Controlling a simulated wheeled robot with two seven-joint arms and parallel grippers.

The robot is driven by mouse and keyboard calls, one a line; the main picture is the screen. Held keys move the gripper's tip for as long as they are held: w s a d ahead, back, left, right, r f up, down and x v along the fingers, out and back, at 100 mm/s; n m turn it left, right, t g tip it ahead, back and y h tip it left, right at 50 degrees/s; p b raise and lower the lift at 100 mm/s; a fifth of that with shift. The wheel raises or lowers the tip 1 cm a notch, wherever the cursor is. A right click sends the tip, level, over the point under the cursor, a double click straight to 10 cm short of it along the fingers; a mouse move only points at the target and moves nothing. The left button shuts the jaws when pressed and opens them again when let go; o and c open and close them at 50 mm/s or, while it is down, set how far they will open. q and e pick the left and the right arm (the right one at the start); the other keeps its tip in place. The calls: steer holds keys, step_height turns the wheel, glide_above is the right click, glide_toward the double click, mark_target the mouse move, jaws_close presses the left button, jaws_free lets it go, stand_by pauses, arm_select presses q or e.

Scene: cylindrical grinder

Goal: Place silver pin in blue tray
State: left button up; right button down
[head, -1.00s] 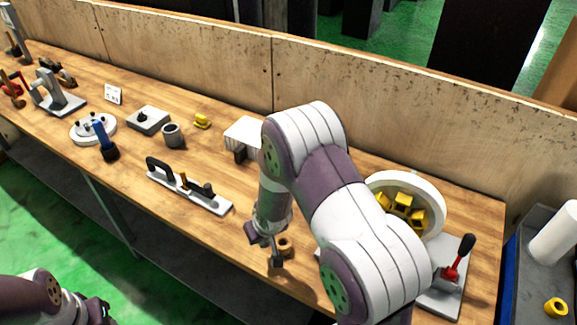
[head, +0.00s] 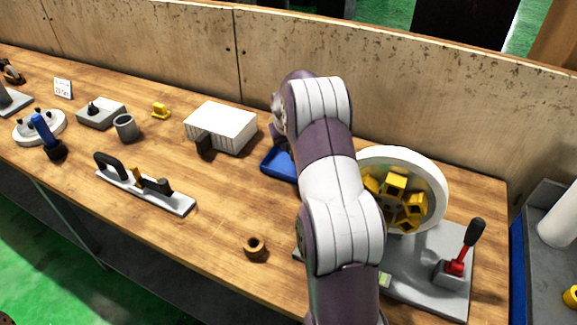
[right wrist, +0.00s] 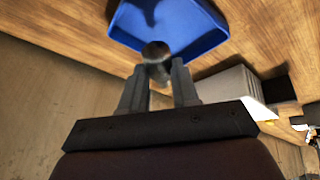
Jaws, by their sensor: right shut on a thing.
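The blue tray (head: 277,166) lies on the bench right of the white ribbed block, partly hidden behind my right arm. In the right wrist view the tray (right wrist: 205,38) is just beyond the fingertips. My right gripper (right wrist: 157,66) is shut on the silver pin (right wrist: 155,51), which shows as a dark grey round end between the fingers and overlaps the tray in this view. Their exact gap I cannot tell. In the head view the right gripper (head: 281,143) is mostly hidden by its own arm near the tray. My left gripper is not in view.
A white ribbed block (head: 221,127) stands left of the tray, and a wooden back wall (head: 330,70) rises behind. A round fixture (head: 435,185) with yellow parts and a red lever (head: 460,258) stand right. A brown ring (head: 255,248) lies in front.

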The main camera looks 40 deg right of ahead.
step_height(320, 180, down, 6)
steer(key=shift+w+d, duration=0.1)
steer(key=shift+w, duration=0.05)
steer(key=shift+f, duration=0.45)
steer(key=c, duration=0.8)
jaws_free()
steer(key=shift+c, duration=0.2)
steer(key=shift+r, duration=0.1)
steer(key=shift+r, duration=0.2)
steer(key=v, duration=1.1)
steer(key=s+a+n+y, duration=0.1)
steer(key=s+a, duration=0.2)
steer(key=a, duration=0.4)
steer(key=s+a+n+y, duration=0.1)
steer(key=s+a, duration=0.3)
steer(key=a, duration=0.3)
steer(key=s+a+f+n+g+y, duration=0.1)
steer(key=s+a+f+g, duration=0.1)
steer(key=s+a, duration=0.9)
steer(key=s+b, duration=0.1)
steer(key=s, duration=0.2)
steer(key=shift+f+g, duration=0.3)
steer(key=shift+f, duration=0.05)
